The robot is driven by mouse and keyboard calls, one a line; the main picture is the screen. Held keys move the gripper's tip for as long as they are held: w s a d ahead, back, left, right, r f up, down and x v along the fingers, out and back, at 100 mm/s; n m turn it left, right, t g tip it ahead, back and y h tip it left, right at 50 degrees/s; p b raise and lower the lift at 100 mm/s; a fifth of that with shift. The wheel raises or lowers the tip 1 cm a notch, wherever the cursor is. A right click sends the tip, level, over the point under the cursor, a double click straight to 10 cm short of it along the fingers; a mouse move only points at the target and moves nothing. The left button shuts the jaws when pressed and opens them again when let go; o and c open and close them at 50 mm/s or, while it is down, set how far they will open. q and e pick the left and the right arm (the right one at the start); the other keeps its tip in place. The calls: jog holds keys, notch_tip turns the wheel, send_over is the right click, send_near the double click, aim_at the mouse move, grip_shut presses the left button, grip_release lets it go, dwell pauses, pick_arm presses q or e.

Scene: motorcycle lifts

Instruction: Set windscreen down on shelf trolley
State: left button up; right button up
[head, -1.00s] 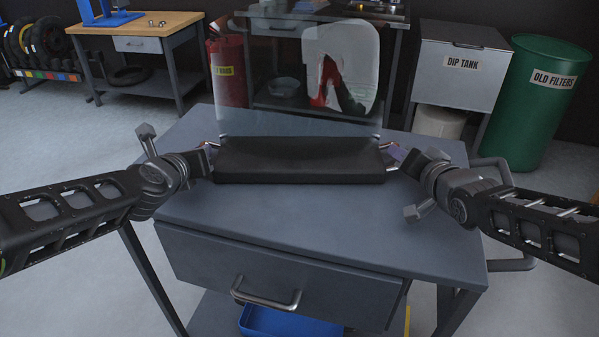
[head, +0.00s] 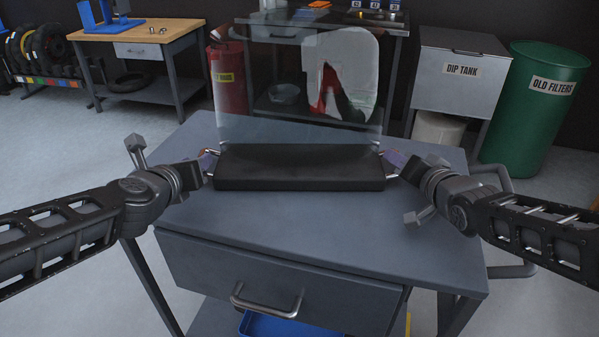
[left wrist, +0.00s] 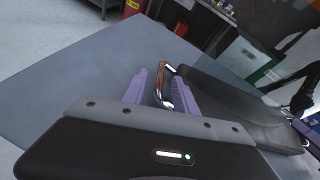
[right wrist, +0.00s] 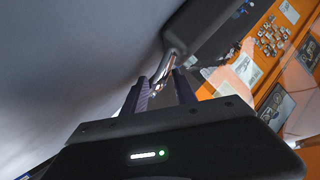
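The windscreen is a clear upright pane (head: 290,95) on a long black base (head: 300,172). The base appears to rest level on the grey shelf trolley's top (head: 330,215), with a metal handle at each end. My left gripper (head: 207,164) is at the left handle. In the left wrist view its purple fingers (left wrist: 160,92) stand apart, with the handle (left wrist: 168,85) between them. My right gripper (head: 396,160) is at the right handle. In the right wrist view its fingers (right wrist: 164,90) are also apart around the handle (right wrist: 163,66).
The trolley has a drawer with a metal handle (head: 266,302) and a blue tray (head: 285,326) below. The trolley top in front of the base is clear.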

pick_arm(q)
jog(key=shift+v, duration=2.3)
pick_arm(e)
jog(key=v, duration=0.7)
jog(key=shift+s+r, duration=0.1)
jog(key=shift+s, duration=0.15)
jog(key=shift+s+d, duration=0.15)
jog(key=shift+s, duration=0.1)
pick_arm(q)
jog(key=shift+d, duration=0.1)
